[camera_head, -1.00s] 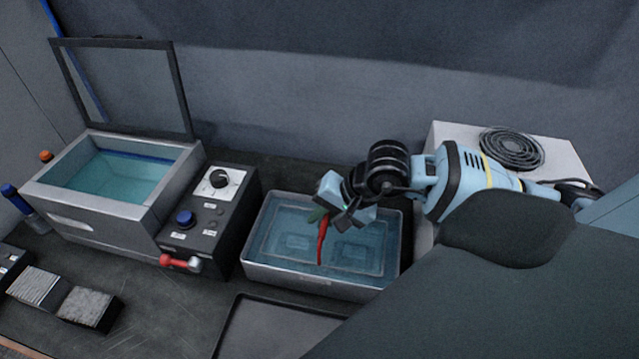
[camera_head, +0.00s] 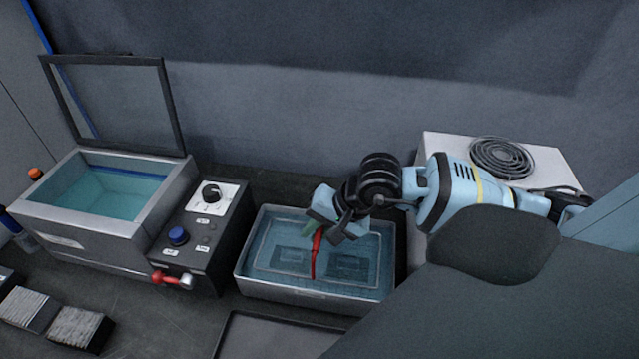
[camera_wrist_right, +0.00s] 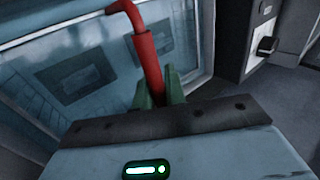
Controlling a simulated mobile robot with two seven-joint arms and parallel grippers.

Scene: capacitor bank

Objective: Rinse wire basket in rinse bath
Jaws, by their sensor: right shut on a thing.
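The rinse bath (camera_head: 268,287) is a grey metal tray of clear bluish water. My right gripper (camera_head: 325,229) is over it, pointing down, shut on a red handle (camera_head: 316,258). In the right wrist view its green fingertips (camera_wrist_right: 160,87) are on both sides of the red handle (camera_wrist_right: 148,58), which bends at its far end. I take the handle as the wire basket's; no wire mesh can be made out. A pale rectangular outline and two dark rectangular patches (camera_head: 351,267) show in the water; whether they belong to the basket is unclear. My left gripper is out of view.
An open-lidded tank (camera_head: 70,241) of teal liquid stands at the left, with a control box (camera_head: 205,232) between it and the bath. A dark tray (camera_head: 270,338) lies in front. A white box (camera_head: 545,160) with a coiled cable is behind my right arm.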

